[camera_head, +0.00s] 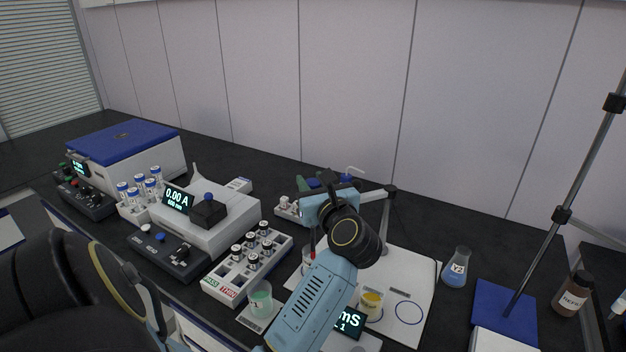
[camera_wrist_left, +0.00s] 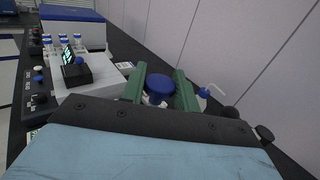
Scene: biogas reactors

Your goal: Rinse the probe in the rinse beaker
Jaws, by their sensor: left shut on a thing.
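My left gripper (camera_head: 313,183) has green fingers, shut on a blue-topped piece that looks like the probe; its blue top (camera_wrist_left: 159,84) shows between the fingers in the left wrist view. In the head view a thin dark and red shaft (camera_head: 313,241) shows beside my arm, above a clear beaker (camera_head: 307,264) on the white mat. My arm hides much of both, so I cannot tell whether the shaft is inside it or which beaker is the rinse one. A beaker with yellow contents (camera_head: 371,304) stands right of my arm. My right gripper is not in view.
A beaker with green liquid (camera_head: 260,300) stands left of my arm, near a vial rack (camera_head: 232,283). A flask (camera_head: 455,268) and a blue pad (camera_head: 503,303) are on the right. The white mat (camera_head: 425,275) has an empty blue circle. A stand pole (camera_head: 545,240) rises at right.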

